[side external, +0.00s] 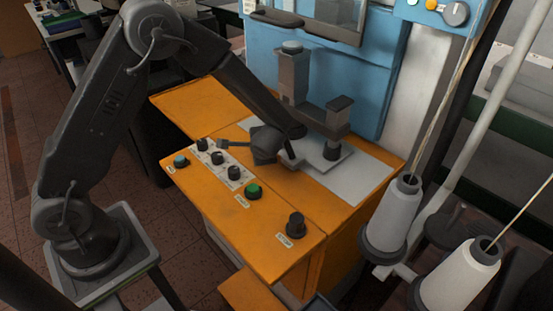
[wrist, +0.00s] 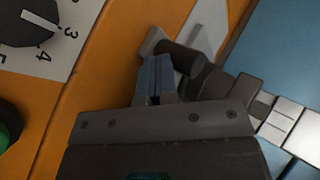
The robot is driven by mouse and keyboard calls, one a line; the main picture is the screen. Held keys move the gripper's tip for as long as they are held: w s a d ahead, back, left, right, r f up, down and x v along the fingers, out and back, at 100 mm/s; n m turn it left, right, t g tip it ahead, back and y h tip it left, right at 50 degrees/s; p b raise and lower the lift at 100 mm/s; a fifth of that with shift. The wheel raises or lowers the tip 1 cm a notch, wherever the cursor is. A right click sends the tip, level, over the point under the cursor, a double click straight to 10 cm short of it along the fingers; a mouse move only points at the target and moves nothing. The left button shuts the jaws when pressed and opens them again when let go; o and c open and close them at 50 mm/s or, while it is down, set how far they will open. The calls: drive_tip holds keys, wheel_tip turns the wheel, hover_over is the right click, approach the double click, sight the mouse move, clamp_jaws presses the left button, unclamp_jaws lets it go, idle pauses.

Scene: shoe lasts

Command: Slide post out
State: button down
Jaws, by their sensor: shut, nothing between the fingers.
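A grey post assembly stands on the pale plate of the orange machine in the side view: a taller block post (side external: 293,78) at the back and a shorter capped post (side external: 338,117) in front, joined by an arm. In the wrist view a dark cylindrical part (wrist: 187,62) with grey ends lies just right of my fingertips; which part of the post it is I cannot tell. My gripper (side external: 291,154) is low over the plate, left of the shorter post. Its fingers (wrist: 155,72) are shut and empty; whether they touch the cylinder is unclear.
The orange panel carries a dial strip (side external: 226,164), a green button (side external: 253,191) and a black knob (side external: 296,225) in front of my gripper. A blue machine body (side external: 367,75) rises behind. Thread cones (side external: 394,218) stand at the right.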

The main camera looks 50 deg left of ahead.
drive_tip(key=a, duration=0.7)
idle(0.3)
drive_tip(key=d, duration=0.1)
drive_tip(key=s+d, duration=0.1)
drive_tip(key=d, duration=0.1)
drive_tip(key=s+d, duration=0.1)
drive_tip(key=shift+s+d+r, duration=0.1)
drive_tip(key=shift+d+r, duration=0.05)
drive_tip(key=shift+d, duration=0.2)
drive_tip(key=v, duration=1)
drive_tip(key=s+d+r+n+h, duration=0.2)
drive_tip(key=s+r+n+h, duration=0.1)
drive_tip(key=s+r, duration=0.4)
drive_tip(key=s+d+r+n+h, duration=0.1)
drive_tip(key=s+r+n+h, duration=0.2)
drive_tip(key=s+r+h, duration=0.2)
drive_tip(key=s+r, duration=0.3)
drive_tip(key=s, duration=0.3)
drive_tip(key=shift+s+d+t, duration=0.25)
drive_tip(key=shift+d+t, duration=0.15)
